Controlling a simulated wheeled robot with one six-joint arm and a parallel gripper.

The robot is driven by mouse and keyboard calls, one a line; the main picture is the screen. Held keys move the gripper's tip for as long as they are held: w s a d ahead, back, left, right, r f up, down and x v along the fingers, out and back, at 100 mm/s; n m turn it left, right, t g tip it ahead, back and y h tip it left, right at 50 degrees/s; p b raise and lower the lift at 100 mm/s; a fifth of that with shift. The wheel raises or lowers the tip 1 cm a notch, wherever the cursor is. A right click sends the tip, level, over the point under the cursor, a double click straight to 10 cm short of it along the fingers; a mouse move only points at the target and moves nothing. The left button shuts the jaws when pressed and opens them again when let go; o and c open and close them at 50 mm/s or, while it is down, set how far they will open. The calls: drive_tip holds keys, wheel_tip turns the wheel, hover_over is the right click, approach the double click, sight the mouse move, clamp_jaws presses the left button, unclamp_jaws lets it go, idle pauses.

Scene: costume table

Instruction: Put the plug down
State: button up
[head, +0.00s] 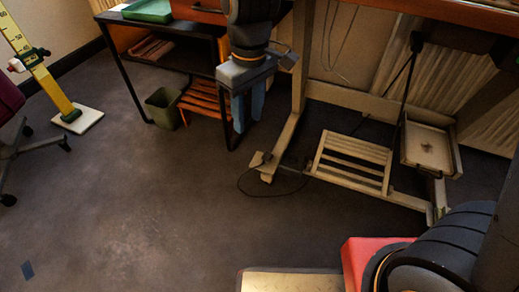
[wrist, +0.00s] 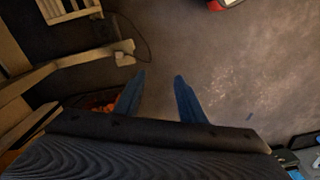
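My gripper (head: 248,121) hangs fingers down beside the sewing table's leg, above the floor. Its two blue fingers also show in the wrist view (wrist: 160,76), spread apart with only floor seen between them. A thin dark cord (head: 243,188) loops on the floor by the table's foot, to the right of and below the gripper in the head view. The cord also shows in the wrist view (wrist: 148,43), left of the fingers, near the pale foot (wrist: 124,58). I cannot make out the plug clearly in either view.
The table's pale foot (head: 267,177) and slatted treadle (head: 350,163) stand to the right. A dark shelf table (head: 128,75) stands behind, with a green bin (head: 163,108) under it. A yellow ruler stand (head: 52,88) is at left. The middle floor is clear.

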drive_tip(key=s+d+r+m, duration=0.1)
drive_tip(key=s+r, duration=0.1)
drive_tip(key=s, duration=0.4)
drive_tip(key=s+d+r+m, duration=0.1)
drive_tip(key=s+r, duration=0.2)
drive_tip(key=s, duration=0.2)
drive_tip(key=s+d+r+m+y, duration=0.1)
drive_tip(key=s+r, duration=0.1)
drive_tip(key=s, duration=0.4)
drive_tip(key=shift+s+d+r, duration=0.3)
drive_tip(key=shift+r, duration=0.15)
drive_tip(key=d+r+m+p, duration=0.2)
drive_tip(key=d+r+p, duration=0.5)
drive_tip(key=p, duration=0.5)
drive_tip(key=d+r+m+h+p, duration=0.1)
drive_tip(key=d+r+p, duration=0.5)
drive_tip(key=r+p, duration=0.6)
drive_tip(key=d+r+m+p, duration=0.4)
drive_tip(key=d+r+p, duration=0.3)
drive_tip(key=r+p, duration=0.3)
drive_tip(key=p, duration=0.4)
drive_tip(key=shift+d+h, duration=0.3)
drive_tip(key=shift+d, duration=0.05)
drive_tip(key=shift+f, duration=0.1)
